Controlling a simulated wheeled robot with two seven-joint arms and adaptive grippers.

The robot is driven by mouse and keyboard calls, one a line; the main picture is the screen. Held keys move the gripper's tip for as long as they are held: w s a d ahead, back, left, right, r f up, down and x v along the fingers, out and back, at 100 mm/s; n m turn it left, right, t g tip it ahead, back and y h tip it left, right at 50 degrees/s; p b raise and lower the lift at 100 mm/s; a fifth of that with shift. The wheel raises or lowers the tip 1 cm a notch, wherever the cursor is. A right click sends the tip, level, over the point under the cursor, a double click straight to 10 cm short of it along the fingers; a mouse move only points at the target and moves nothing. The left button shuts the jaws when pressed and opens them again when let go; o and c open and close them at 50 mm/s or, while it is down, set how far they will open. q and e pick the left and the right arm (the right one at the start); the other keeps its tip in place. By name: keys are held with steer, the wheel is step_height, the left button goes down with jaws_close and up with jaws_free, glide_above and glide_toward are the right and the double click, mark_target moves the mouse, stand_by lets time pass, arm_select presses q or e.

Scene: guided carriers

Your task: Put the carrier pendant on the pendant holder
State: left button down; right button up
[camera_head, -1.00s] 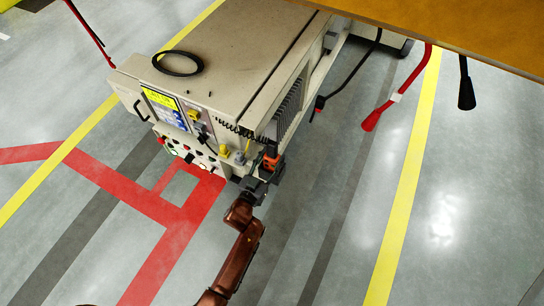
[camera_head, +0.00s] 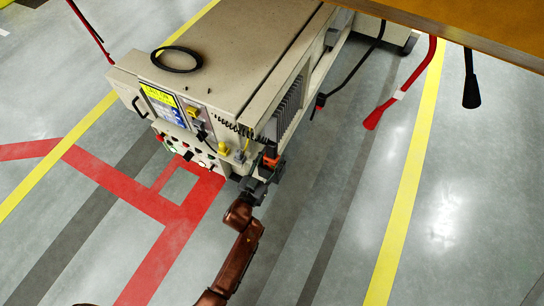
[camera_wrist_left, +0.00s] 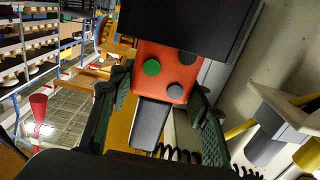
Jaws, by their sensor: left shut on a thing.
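The carrier pendant is an orange-red box with a green button and grey buttons (camera_wrist_left: 165,75) in the left wrist view. It shows as a small orange patch (camera_head: 270,159) in the head view, beside the front right corner of the beige carrier (camera_head: 235,60). My left gripper (camera_head: 266,174) is shut on the pendant; its fingers stand on both sides of the pendant's grey lower part in the left wrist view. A black block (camera_wrist_left: 190,25) covers the pendant's far end. I cannot tell which part is the pendant holder. My right gripper is not in view.
A black coiled cable (camera_head: 228,124) runs along the carrier's front edge. Yellow fittings (camera_head: 223,148) and a button panel are on its front. A black ring (camera_head: 177,59) lies on top. An orange-brown surface (camera_head: 450,25) overhangs at upper right.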

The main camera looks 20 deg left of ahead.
arm_select(q)
steer(key=shift+f, duration=0.45)
steer(key=c, duration=1.4)
jaws_free()
steer(key=o, duration=0.4)
